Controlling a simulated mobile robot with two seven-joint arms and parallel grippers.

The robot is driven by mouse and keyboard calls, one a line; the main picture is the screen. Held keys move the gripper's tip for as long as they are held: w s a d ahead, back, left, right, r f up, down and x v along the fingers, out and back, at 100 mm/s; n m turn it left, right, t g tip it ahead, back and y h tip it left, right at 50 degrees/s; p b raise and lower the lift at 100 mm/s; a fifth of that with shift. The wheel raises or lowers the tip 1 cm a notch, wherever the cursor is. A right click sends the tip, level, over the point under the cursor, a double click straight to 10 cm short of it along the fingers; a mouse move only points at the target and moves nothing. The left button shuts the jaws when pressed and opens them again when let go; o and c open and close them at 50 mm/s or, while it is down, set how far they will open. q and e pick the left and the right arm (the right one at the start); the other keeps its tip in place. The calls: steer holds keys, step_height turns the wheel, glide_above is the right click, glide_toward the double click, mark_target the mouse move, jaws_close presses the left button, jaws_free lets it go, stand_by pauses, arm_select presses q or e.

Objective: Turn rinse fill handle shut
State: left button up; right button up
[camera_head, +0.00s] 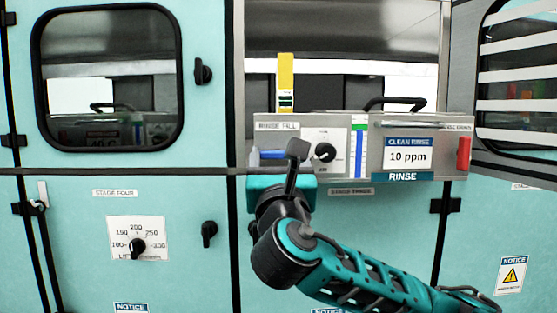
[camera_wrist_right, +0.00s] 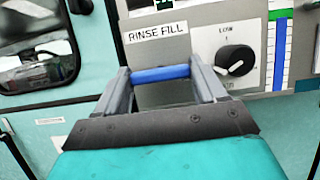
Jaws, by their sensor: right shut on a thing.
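The rinse fill handle is a blue bar (camera_wrist_right: 161,74) below the RINSE FILL label (camera_wrist_right: 157,34) in the right wrist view. It lies crosswise between the two grey fingers of my right gripper (camera_wrist_right: 163,80), which is shut on it. In the head view the blue handle (camera_head: 268,154) lies about level under the same label, at the left end of the grey rinse panel (camera_head: 345,172). My right arm comes up from the lower right, and the gripper (camera_head: 288,158) partly covers the handle's right end. My left gripper is not in view.
A black knob (camera_head: 325,152) and a blue-green level gauge (camera_head: 358,150) sit right of the handle. A red handle (camera_head: 463,153) is at the panel's right end. A slatted door (camera_head: 515,80) stands at the right. Teal cabinet fronts (camera_head: 165,200) carry more knobs.

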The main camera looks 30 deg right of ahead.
steer(key=c, duration=0.4)
